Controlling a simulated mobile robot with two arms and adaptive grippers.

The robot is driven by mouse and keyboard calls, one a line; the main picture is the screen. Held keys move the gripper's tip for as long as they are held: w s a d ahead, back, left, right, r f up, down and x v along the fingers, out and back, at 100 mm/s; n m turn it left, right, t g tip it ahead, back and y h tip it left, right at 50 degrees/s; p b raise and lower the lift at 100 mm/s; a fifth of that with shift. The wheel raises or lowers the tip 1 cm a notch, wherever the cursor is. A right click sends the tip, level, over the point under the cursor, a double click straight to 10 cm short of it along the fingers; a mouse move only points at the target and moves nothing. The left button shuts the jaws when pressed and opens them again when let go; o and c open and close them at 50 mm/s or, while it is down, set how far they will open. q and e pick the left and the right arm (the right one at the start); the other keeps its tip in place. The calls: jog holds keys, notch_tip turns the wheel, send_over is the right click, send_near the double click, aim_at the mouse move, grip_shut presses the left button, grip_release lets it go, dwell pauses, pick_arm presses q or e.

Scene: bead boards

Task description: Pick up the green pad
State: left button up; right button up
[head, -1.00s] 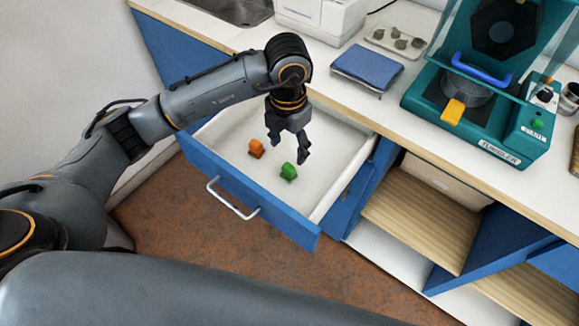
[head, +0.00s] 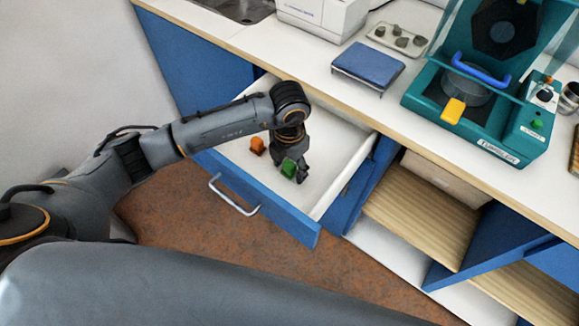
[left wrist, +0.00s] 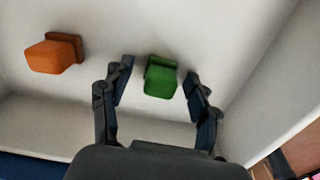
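The green pad (head: 289,168) lies on the white floor of the open drawer. In the left wrist view the green pad (left wrist: 160,77) sits between the spread fingertips of my left gripper (left wrist: 158,82), with a gap on each side. My right gripper is not in view.
An orange pad (head: 257,146) lies left of the green one, also in the left wrist view (left wrist: 54,54). The drawer front (head: 250,200) and side walls surround the gripper. The counter above holds a blue-topped stand (head: 368,64) and a teal machine (head: 470,122).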

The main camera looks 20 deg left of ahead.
pick_arm(q)
jog(key=c, duration=0.9)
jog(key=shift+r, duration=0.1)
jog(key=shift+r, duration=0.6)
jog(key=s+r, duration=0.4)
jog(key=s+d+r, duration=0.1)
jog(key=s+r, duration=0.2)
jog(key=s, duration=0.2)
jog(key=s+d+r, duration=0.1)
jog(key=s+r, duration=0.3)
jog(key=shift+s+d+r+b, duration=0.2)
jog(key=shift+s+r+b, duration=0.15)
jog(key=shift+s, duration=0.05)
